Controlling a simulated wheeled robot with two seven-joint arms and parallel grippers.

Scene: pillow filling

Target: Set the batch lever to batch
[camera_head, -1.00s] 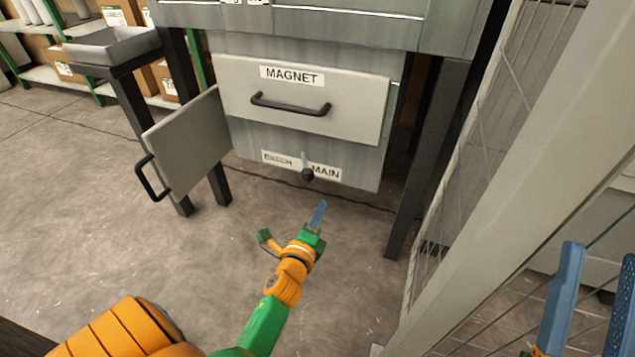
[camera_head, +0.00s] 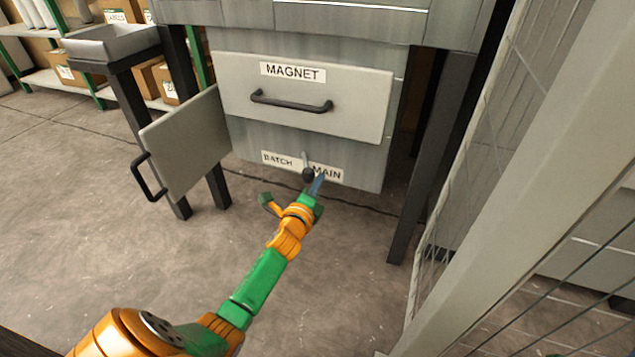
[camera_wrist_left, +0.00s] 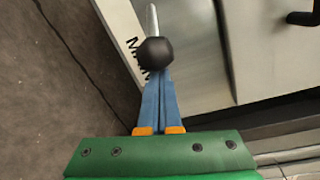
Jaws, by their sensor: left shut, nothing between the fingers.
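The batch lever is a short grey rod with a black ball knob (camera_head: 308,174), low on the grey machine between the BATCH label (camera_head: 278,159) and the MAIN label (camera_head: 328,173). Its rod stands nearly upright in the head view, with the knob at the lower end. My left gripper (camera_head: 318,184) is shut and empty, its blue fingertips just right of the knob in the head view. In the left wrist view the shut fingers (camera_wrist_left: 158,98) point at the knob (camera_wrist_left: 156,53), which overlaps their tips. I cannot tell whether they touch. My right gripper is not in view.
Above the lever is the MAGNET drawer front (camera_head: 350,104) with a black handle (camera_head: 291,102). An open door panel (camera_head: 190,143) juts out at left. A wire mesh fence (camera_head: 480,140) stands close on the right. The floor in front is clear.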

